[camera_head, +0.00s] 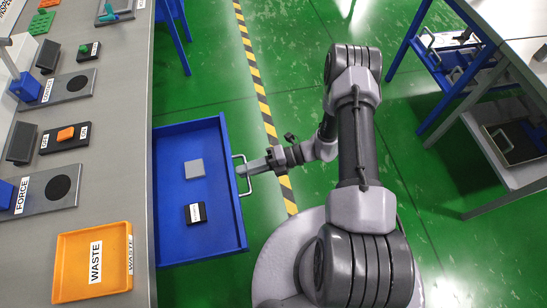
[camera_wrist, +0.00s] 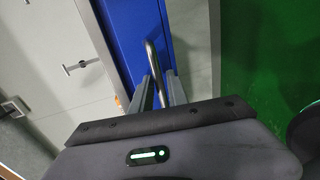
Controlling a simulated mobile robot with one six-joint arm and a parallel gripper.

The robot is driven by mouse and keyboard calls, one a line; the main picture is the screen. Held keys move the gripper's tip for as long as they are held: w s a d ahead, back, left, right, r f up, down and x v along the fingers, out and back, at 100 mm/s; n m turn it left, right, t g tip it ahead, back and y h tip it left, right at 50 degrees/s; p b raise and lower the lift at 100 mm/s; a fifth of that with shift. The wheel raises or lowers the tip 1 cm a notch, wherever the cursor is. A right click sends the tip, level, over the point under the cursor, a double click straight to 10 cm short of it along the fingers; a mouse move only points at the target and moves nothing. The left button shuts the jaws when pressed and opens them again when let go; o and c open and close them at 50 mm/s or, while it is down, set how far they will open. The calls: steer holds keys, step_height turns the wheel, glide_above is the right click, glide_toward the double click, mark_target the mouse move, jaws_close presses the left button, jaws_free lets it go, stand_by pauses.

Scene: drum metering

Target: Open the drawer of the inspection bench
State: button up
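The blue drawer (camera_head: 220,215) stands well out from the grey inspection bench (camera_head: 125,190). Inside it lie a grey square block (camera_head: 194,169) and a black labelled block (camera_head: 195,213). The drawer's silver bar handle (camera_head: 241,190) is on its right-hand front. My gripper (camera_head: 250,168) is at this handle. In the wrist view, the handle (camera_wrist: 152,58) runs between the two fingers of my gripper (camera_wrist: 158,86). The fingers stand apart, with what looks like a gap around the bar. Contact with the handle is hard to make out.
On the bench are an orange WASTE tray (camera_head: 65,270), a FORCE fixture (camera_head: 50,190) and an orange piece on a black base (camera_head: 66,134). Another bench with trays (camera_head: 515,140) stands at the right. Green floor with a striped line (camera_head: 255,75) lies between.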

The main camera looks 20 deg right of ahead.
steer(key=p+v, duration=0.3)
steer(key=v, duration=1.4)
steer(key=shift+s, duration=0.15)
steer(key=shift+d, duration=0.15)
